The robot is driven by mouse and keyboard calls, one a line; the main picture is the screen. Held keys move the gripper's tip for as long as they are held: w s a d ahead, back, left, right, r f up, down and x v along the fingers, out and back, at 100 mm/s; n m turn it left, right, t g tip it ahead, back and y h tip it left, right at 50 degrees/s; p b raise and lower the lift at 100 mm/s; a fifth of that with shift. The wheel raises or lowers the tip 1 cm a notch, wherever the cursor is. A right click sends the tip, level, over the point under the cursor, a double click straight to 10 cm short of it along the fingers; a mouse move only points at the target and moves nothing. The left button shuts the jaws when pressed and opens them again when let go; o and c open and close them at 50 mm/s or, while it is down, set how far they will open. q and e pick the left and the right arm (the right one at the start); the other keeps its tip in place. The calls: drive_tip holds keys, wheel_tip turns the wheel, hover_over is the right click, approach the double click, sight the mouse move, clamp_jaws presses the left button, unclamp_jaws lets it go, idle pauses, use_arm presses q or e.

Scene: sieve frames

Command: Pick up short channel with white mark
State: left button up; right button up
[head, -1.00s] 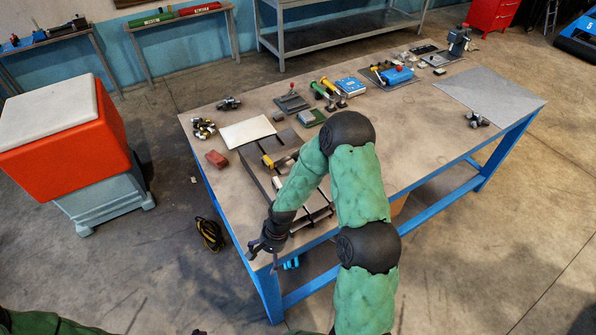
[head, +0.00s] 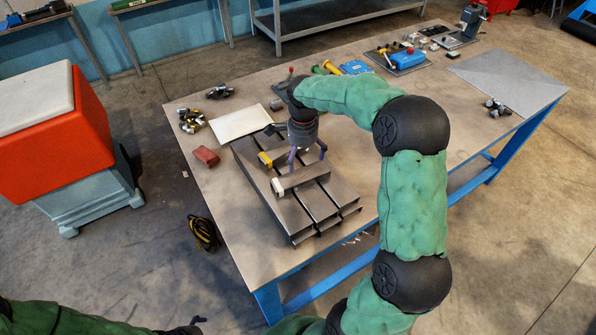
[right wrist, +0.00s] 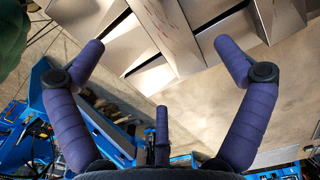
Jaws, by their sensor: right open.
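The short channel with the white mark (head: 303,178) is a grey metal piece lying across several longer channels (head: 290,218); its white end (head: 278,187) faces left. A second short channel with a yellow mark (head: 265,160) lies just behind it, partly hidden by my gripper. My right gripper (head: 308,157) points down over the short channels, its purple fingers spread; whether they touch anything cannot be told. Only a dark bit of my left gripper (head: 190,327) shows at the bottom edge.
A red block (head: 206,156) and a white plate (head: 240,123) lie left of and behind the channels. Small metal parts (head: 191,120) sit at the table's left. A blue device (head: 408,59) and a grey sheet (head: 507,81) are farther right. The table's right front is mostly bare.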

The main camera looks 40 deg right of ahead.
sight(302, 177)
drive_tip(key=shift+w+d+f, duration=0.2)
drive_tip(key=shift+d+f, duration=0.15)
drive_tip(key=shift+f, duration=0.1)
drive_tip(key=f, duration=0.9)
drive_tip(key=shift+s+a+f+b, duration=0.3)
drive_tip(key=c, duration=1.6)
drive_tip(key=shift+w+r, duration=0.1)
drive_tip(key=shift+r, duration=0.05)
